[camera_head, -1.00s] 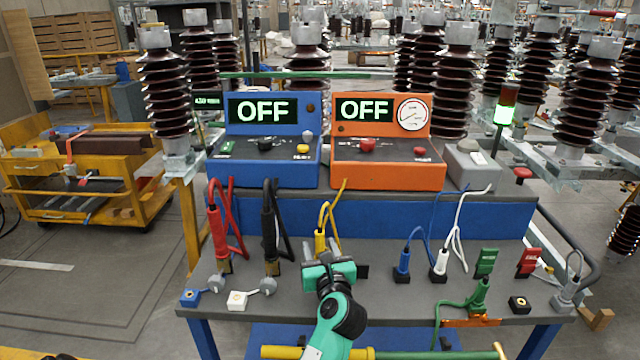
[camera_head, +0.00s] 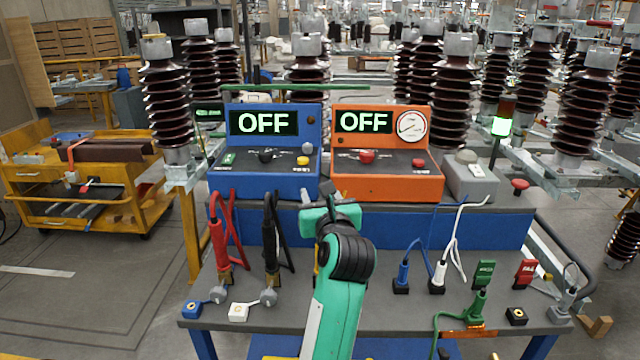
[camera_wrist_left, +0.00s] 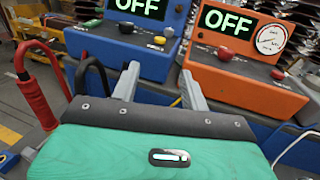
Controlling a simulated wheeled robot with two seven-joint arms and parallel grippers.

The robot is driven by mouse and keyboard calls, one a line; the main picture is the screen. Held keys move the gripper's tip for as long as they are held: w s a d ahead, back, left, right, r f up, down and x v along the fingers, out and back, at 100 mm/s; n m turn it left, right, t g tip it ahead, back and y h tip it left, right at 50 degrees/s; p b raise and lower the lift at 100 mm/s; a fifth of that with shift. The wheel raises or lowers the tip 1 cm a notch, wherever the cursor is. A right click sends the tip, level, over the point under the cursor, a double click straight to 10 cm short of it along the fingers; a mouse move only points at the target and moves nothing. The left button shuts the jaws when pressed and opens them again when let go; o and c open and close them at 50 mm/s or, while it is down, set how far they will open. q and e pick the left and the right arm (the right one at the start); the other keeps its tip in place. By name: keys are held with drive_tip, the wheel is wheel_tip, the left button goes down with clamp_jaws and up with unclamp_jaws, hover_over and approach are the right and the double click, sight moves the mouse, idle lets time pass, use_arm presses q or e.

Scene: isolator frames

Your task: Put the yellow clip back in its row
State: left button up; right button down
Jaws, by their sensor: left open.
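My left gripper (camera_head: 331,205) is raised over the bench in front of the blue and orange boxes. In the left wrist view its two grey fingers (camera_wrist_left: 161,84) are apart, with nothing between them. The yellow clip (camera_head: 317,268) is almost wholly hidden behind my left arm in the head view; only a sliver shows. A bit of yellow cable (camera_wrist_left: 176,102) shows between the fingers in the wrist view. The row also holds a red clip (camera_head: 219,248), a black clip (camera_head: 269,243), a blue clip (camera_head: 402,272) and a white clip (camera_head: 438,270). My right gripper is not in view.
A blue box (camera_head: 262,185) and an orange box (camera_head: 388,188), both reading OFF, stand at the bench's back. A grey box (camera_head: 470,182) stands right of them. Green and red tags (camera_head: 526,272) and a green clip (camera_head: 477,303) are at the right.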

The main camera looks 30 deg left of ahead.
use_arm(q)
wheel_tip(320, 180, up, 2)
drive_tip(key=shift+r, duration=0.2)
idle(0.5)
